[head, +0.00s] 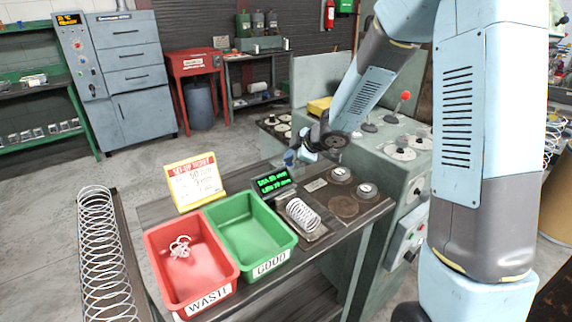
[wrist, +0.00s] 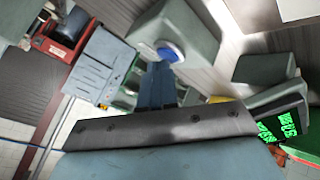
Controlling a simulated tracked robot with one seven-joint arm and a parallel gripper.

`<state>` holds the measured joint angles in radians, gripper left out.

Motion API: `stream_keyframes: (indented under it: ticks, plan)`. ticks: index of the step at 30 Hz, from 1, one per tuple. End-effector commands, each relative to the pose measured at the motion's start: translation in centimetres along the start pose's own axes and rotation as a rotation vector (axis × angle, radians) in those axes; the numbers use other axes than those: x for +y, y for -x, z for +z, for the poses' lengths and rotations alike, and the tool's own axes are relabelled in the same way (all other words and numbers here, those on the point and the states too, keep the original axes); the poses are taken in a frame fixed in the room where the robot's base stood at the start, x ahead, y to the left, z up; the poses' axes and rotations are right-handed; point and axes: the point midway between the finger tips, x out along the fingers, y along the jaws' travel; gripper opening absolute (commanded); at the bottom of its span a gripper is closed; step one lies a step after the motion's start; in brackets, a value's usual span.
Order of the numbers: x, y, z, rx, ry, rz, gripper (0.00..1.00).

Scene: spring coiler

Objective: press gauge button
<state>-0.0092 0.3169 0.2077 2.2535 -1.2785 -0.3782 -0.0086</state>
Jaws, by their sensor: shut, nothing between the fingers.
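The gauge has a dark display with green text (head: 272,183) on the bench, and its display also shows at the right of the wrist view (wrist: 285,125). A coiled spring (head: 302,215) lies on a plate in front of the display. A round blue button (wrist: 171,50) sits on a grey housing (wrist: 190,25) in the wrist view. My gripper (head: 290,160) is behind the display, pointing down. In the wrist view its blue fingers (wrist: 160,66) are shut and empty, with tips at or very near the button; I cannot tell if they touch.
A red WASTE bin (head: 187,265) holds a tangled white spring. A green GOOD bin (head: 250,228) looks empty. A yellow-framed set-up sign (head: 195,182) stands behind them. The green coiler machine (head: 400,165) is to the right, with round weights (head: 340,174) on the bench beside it.

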Motion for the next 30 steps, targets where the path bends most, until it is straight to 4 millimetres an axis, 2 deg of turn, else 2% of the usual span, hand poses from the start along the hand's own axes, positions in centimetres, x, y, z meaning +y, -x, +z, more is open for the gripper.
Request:
stream_keyframes:
  ticks: [12,30]
  plan:
    - [0.0,0.0,0.0,-0.001,0.0,0.0,0.0]
    - [0.8,1.1,-0.7,-0.001,-0.001,0.0,0.0]
